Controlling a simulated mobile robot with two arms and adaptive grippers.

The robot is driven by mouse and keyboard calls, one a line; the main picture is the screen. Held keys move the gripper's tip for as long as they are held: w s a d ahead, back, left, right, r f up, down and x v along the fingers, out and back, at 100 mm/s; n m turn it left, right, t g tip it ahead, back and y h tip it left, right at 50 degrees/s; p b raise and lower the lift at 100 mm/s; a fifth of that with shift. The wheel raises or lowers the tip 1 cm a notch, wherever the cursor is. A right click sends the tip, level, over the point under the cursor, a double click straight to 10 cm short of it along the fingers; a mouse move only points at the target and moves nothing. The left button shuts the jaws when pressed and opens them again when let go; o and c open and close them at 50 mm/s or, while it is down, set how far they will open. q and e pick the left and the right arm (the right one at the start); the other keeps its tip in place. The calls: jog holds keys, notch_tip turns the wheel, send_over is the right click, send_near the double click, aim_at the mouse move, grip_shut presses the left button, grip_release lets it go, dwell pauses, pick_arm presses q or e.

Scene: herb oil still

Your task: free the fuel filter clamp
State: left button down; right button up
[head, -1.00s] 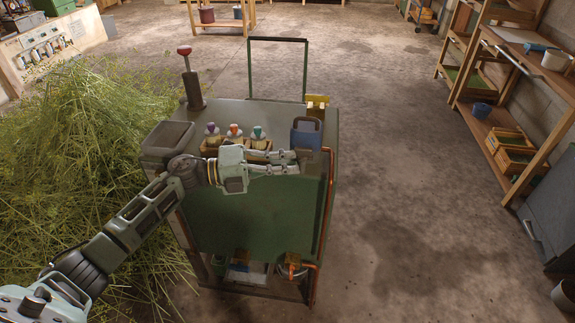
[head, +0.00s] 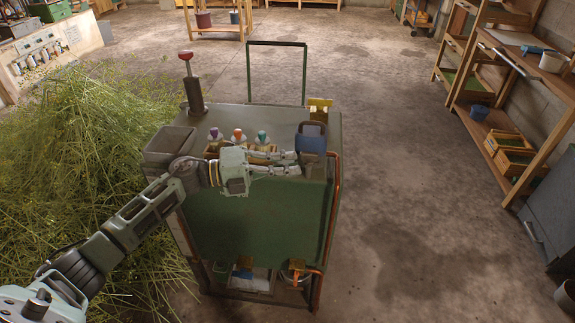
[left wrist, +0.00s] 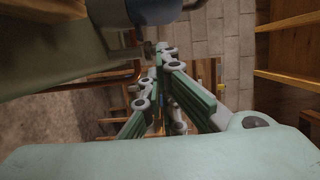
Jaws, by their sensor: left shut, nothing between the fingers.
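My left gripper (head: 297,163) is shut and empty, above the front of the cart's top. It also shows in the left wrist view (left wrist: 160,58), with its fingers together. A grey-brown block (head: 313,167) stands just right of the fingertips; I cannot tell whether they touch it. A copper pipe (head: 334,215) runs down the cart's right front edge to a copper-coloured fitting (head: 297,268) low at the front. I cannot make out the fuel filter clamp for certain. My right gripper is not in view.
The green cart (head: 250,215) carries several capped bottles (head: 238,136), a blue container (head: 312,137) and a red-knobbed lever (head: 190,85). A heap of cut herbs (head: 80,165) lies left. Wooden shelves (head: 515,140) stand right. The floor between is clear.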

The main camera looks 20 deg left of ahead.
pick_arm(q)
jog(key=v, duration=1.2)
dwell(0.4)
